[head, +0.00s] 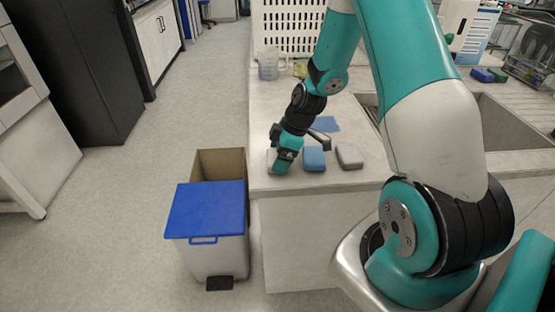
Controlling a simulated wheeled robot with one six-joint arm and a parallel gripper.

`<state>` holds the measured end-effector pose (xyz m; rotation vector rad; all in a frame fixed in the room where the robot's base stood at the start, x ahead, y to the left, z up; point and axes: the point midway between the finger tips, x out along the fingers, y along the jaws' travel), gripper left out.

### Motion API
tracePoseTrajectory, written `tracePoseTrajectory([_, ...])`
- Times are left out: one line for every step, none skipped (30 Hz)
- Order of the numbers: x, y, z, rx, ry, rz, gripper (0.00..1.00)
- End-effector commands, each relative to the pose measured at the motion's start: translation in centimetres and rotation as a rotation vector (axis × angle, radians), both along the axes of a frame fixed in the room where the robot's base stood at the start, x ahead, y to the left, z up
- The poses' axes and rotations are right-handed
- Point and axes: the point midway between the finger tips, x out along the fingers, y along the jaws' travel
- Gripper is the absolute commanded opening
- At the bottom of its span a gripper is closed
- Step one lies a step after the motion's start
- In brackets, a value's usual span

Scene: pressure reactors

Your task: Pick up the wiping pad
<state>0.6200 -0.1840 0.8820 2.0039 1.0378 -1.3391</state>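Small block-shaped pads lie in a row near the front edge of the counter. A blue pad (314,159) is in the middle and a grey pad (349,156) is to its right. My gripper (280,166) points down at the left end of this row, left of the blue pad. A pale object (271,155) shows partly behind my gripper, perhaps another pad; most of it is hidden. I cannot tell whether the fingers touch it or whether they are open or shut. Which pad is the wiping pad is not clear.
A blue cloth (325,124) lies flat behind the pads on the counter (350,176). A clear jug (269,66) and a white perforated rack (285,25) stand farther back. A sink (510,125) is at right. A blue-lidded bin (207,212) stands on the floor left of the counter.

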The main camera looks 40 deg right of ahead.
Motion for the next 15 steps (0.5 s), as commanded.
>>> tracePoseTrajectory([0.0,0.0,0.0,0.0,0.0,0.0,0.68])
tracePoseTrajectory([0.0,0.0,0.0,0.0,0.0,0.0,0.67])
tracePoseTrajectory([0.0,0.0,0.0,0.0,0.0,0.0,0.67])
tracePoseTrajectory([0.0,0.0,0.0,0.0,0.0,0.0,0.67])
tracePoseTrajectory([0.0,0.0,0.0,0.0,0.0,0.0,0.67])
tracePoseTrajectory([0.0,0.0,0.0,0.0,0.0,0.0,0.67])
tracePoseTrajectory([0.0,0.0,0.0,0.0,0.0,0.0,0.67])
tracePoseTrajectory([0.0,0.0,0.0,0.0,0.0,0.0,0.67])
tracePoseTrajectory([0.0,0.0,0.1,0.0,0.0,0.0,0.67])
tracePoseTrajectory([0.0,0.0,0.2,0.0,0.0,0.0,0.67])
tracePoseTrajectory([0.0,0.0,0.3,0.0,-0.001,0.0,0.67])
tracePoseTrajectory([0.0,0.0,0.5,0.0,-0.001,0.0,0.67])
tracePoseTrajectory([0.0,0.0,0.7,0.0,-0.001,0.0,0.67])
tracePoseTrajectory([0.0,0.0,1.0,0.0,-0.001,0.0,0.67])
tracePoseTrajectory([0.1,0.0,1.5,0.0,-0.002,0.0,0.67])
